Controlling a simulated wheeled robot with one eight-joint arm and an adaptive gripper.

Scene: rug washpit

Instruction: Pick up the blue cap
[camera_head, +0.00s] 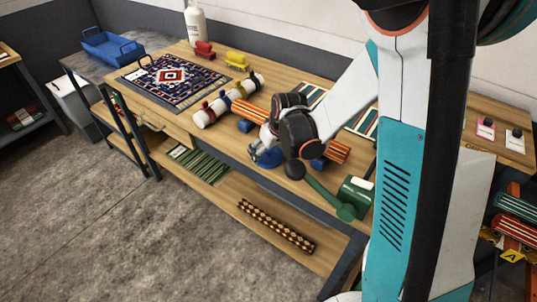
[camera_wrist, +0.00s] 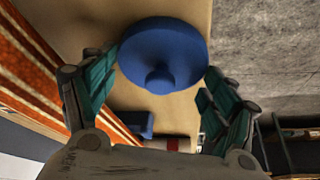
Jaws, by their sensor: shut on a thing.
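The blue cap (camera_wrist: 163,50) is a round blue disc with a small knob, large at the top middle of the wrist view. In the head view the blue cap (camera_head: 269,159) shows below my wrist, near the front edge of the wooden table (camera_head: 180,118). In the head view my gripper (camera_head: 263,149) partly hides the cap. I cannot tell whether the cap touches the tabletop.
An orange striped roll (camera_head: 250,113) on blue supports lies behind my gripper. A green long-handled tool (camera_head: 325,195) and a green box (camera_head: 356,194) are to the right. A patterned rug (camera_head: 176,80) and white rolls (camera_head: 212,112) lie left. Open floor is in front.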

